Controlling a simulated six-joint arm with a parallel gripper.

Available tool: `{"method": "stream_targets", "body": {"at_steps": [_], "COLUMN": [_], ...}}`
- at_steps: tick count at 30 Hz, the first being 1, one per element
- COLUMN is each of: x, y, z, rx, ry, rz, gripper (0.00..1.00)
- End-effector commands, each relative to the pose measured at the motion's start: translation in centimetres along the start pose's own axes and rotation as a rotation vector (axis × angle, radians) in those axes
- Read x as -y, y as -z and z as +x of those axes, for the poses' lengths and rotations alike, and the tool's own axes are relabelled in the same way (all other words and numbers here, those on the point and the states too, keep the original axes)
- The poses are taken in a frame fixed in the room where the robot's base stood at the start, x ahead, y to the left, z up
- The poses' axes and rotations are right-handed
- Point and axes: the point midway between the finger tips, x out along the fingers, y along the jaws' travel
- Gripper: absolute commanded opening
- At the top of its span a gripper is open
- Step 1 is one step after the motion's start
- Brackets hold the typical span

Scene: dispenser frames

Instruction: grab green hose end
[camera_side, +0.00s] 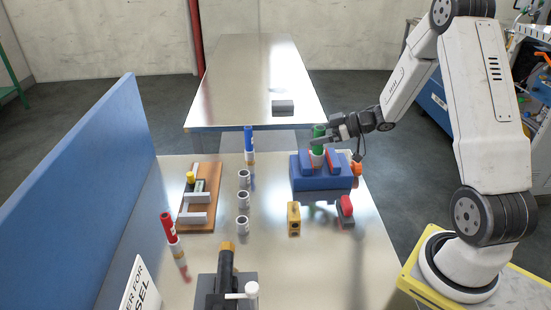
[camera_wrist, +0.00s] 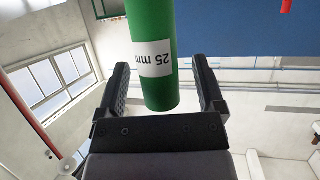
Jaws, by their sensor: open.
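The green hose end (camera_side: 319,132) stands upright in the blue holder (camera_side: 322,183) with red pads, on the right part of the metal table. My gripper (camera_side: 322,142) reaches in level from the right at the hose's height. In the wrist view the green hose end (camera_wrist: 154,25), with a white "25 mm" label, lies between the two open fingers of my gripper (camera_wrist: 164,75). The hose's far end is cut off at the top of the wrist view.
Several grey cups (camera_side: 243,200), a yellow block (camera_side: 294,219) and a red-topped block (camera_side: 346,207) are nearby. A blue wall (camera_side: 90,190) bounds the left.

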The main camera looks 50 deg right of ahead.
Motion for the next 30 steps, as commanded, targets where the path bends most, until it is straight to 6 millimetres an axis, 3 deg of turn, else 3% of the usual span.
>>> {"method": "stream_targets", "body": {"at_steps": [2, 3, 11, 30], "x": [0.0, 0.0, 0.0, 0.0], "y": [0.0, 0.0, 0.0, 0.0], "z": [-0.02, -0.02, -0.02, -0.02], "rx": [0.0, 0.0, 0.0, 0.0], "ry": [0.0, 0.0, 0.0, 0.0], "rz": [0.0, 0.0, 0.0, 0.0], "gripper": [0.87, 0.81, 0.0, 0.0]}}
